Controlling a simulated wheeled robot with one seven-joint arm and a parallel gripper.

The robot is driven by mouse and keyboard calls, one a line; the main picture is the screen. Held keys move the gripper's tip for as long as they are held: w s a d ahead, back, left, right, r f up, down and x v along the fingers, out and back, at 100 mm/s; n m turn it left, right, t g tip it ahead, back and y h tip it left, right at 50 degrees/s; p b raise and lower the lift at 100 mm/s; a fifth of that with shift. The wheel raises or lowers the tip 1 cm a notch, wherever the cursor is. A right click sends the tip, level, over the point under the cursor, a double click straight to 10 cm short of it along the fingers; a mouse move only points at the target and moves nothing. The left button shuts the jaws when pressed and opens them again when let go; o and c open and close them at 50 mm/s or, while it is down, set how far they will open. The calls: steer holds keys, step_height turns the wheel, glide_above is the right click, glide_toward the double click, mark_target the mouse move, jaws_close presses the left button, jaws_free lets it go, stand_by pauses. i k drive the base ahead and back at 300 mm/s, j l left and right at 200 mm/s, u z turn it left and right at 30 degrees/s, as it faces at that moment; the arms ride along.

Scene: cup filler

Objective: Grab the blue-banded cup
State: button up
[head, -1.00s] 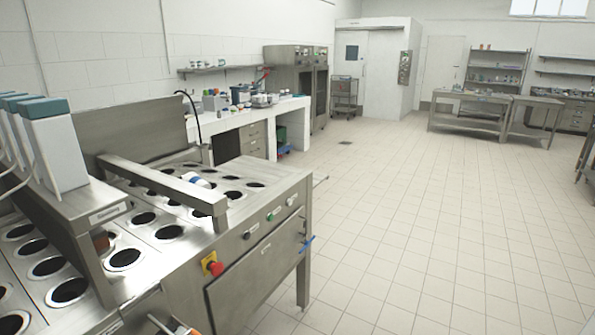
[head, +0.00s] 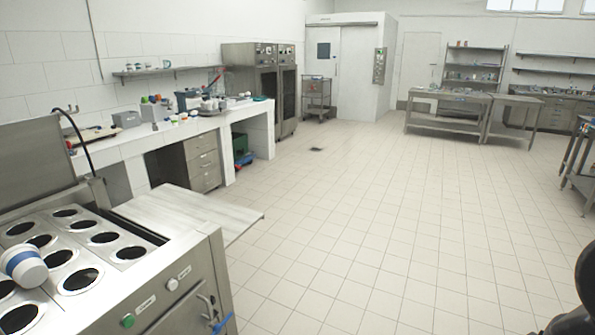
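The white cup with a blue band (head: 25,265) lies tilted on its side on the steel top of the cup filler (head: 150,262), at the left edge of the head view.
A steel side shelf (head: 190,212) sticks out from the machine's far side. A white counter (head: 130,140) with small items runs along the left wall. The tiled floor (head: 390,235) to the right is clear. A dark object (head: 583,290), unclear, shows at the lower right edge.

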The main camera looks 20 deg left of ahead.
mark_target(24, 263)
steer(key=i+u, duration=0.3)
steer(key=u, duration=0.2)
steer(key=i+l+u, duration=0.1)
steer(key=i+u, duration=0.2)
steer(key=u, duration=0.15)
steer(key=i+l+u, duration=0.2)
steer(key=u, duration=0.3)
steer(key=i+l+u, duration=0.3)
steer(key=u, duration=0.2)
steer(key=i+l+u, duration=0.15)
steer(key=u, duration=0.25)
steer(key=i+l+u, duration=0.2)
steer(key=u, duration=0.25)
steer(key=i+l+u, duration=0.1)
steer(key=l+u, duration=0.15)
steer(key=u, duration=0.15)
steer(key=i+l+u, duration=0.1)
steer(key=l+u, duration=0.15)
steer(key=u, duration=0.15)
steer(key=l+u, duration=0.4)
steer(key=i+l+u, duration=0.1)
steer(key=l+u, duration=0.2)
